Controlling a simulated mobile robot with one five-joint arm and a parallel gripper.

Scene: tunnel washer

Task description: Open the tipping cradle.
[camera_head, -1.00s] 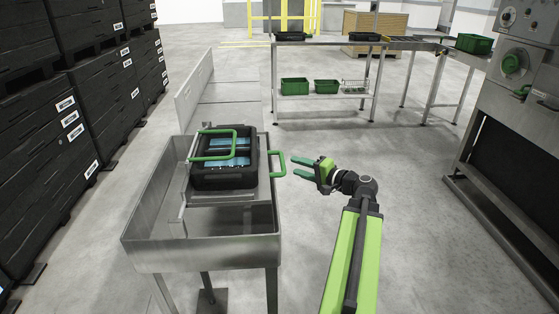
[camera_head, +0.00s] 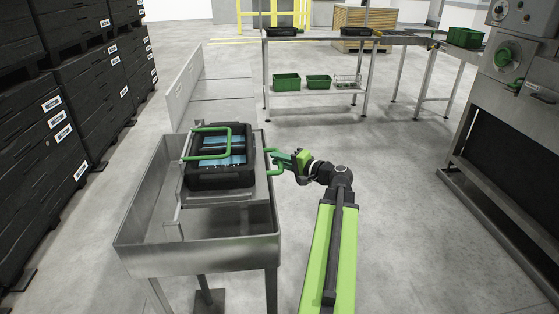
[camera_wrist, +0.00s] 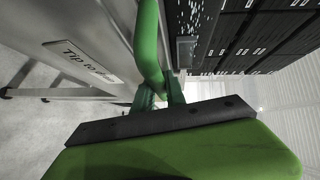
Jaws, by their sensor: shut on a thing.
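The tipping cradle (camera_head: 230,197) is a grey metal cradle over a steel trough at left centre. It bears a black crate (camera_head: 222,184) with blue contents, and a green bar (camera_head: 208,157) lies across the crate. A green handle (camera_head: 268,152) stands out from the cradle's right side. My gripper (camera_head: 279,160) is beside the trough and shut on this handle. In the wrist view the handle (camera_wrist: 150,45) runs down between my gripper's fingers (camera_wrist: 160,98), beside a "Tip to" label (camera_wrist: 82,62); the grasp is partly hidden.
The steel trough (camera_head: 190,257) stands on legs close to my arm. Stacked black crates (camera_head: 50,150) line the left. A rack with green bins (camera_head: 287,82) is behind, and a grey machine (camera_head: 500,140) is at right. The floor between is clear.

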